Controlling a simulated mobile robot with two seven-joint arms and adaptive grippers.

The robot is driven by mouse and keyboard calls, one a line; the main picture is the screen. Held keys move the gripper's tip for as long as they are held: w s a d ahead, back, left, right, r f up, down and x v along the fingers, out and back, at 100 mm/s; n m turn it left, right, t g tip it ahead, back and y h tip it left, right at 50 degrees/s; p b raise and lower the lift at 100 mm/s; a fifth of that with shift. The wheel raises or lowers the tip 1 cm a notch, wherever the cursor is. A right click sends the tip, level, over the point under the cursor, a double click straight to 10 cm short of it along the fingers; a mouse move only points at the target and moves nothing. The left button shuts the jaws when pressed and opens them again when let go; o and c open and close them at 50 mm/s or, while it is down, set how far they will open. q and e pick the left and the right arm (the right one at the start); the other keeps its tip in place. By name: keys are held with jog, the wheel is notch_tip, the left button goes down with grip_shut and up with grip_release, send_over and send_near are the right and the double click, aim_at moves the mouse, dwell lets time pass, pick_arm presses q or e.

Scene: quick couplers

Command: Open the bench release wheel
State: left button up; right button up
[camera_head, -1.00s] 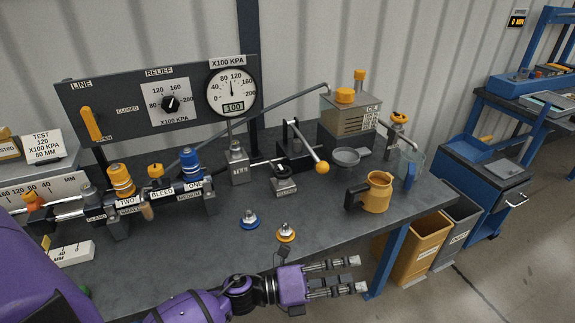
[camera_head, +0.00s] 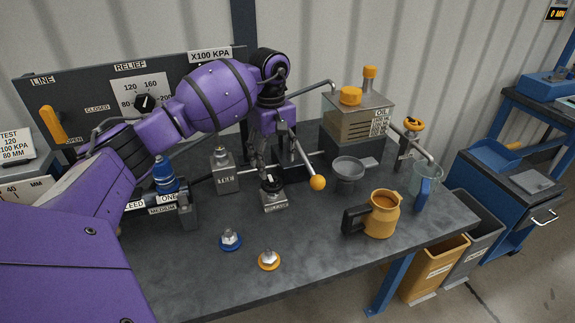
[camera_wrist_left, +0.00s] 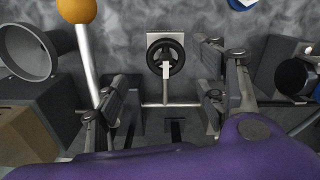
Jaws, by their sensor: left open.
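The bench release wheel (camera_head: 270,183) is a small black handwheel on a silver labelled block towards the back middle of the bench. In the left wrist view the wheel (camera_wrist_left: 166,58) shows from above, with a pale bar across it. My left gripper (camera_head: 268,162) points down just above and behind the wheel in the head view, partly hiding the area behind it. In the left wrist view its open fingers (camera_wrist_left: 164,85) stand to either side, with the wheel between and slightly beyond them, apparently not touched. My right gripper is out of view.
The pump lever with an orange ball (camera_head: 317,183) stands close right of the gripper. A grey funnel cup (camera_head: 348,170), an oil tank (camera_head: 358,122) and an orange jug (camera_head: 381,215) are further right. Blue and orange fittings (camera_head: 230,240) lie in front.

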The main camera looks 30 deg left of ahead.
aim_at(273, 181)
pick_arm(q)
jog(key=shift+w+a+r, duration=0.15)
jog(key=shift+a+r, duration=0.15)
jog(key=f, duration=0.3)
jog(key=shift+s, duration=0.3)
notch_tip(273, 181, down, 3)
jog(key=shift+f+p, duration=0.15)
jog(key=shift+p, duration=0.3)
jog(key=shift+f, duration=0.5)
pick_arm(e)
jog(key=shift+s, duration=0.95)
pick_arm(q)
jog(key=shift+c, duration=0.5)
jog(key=c, duration=1)
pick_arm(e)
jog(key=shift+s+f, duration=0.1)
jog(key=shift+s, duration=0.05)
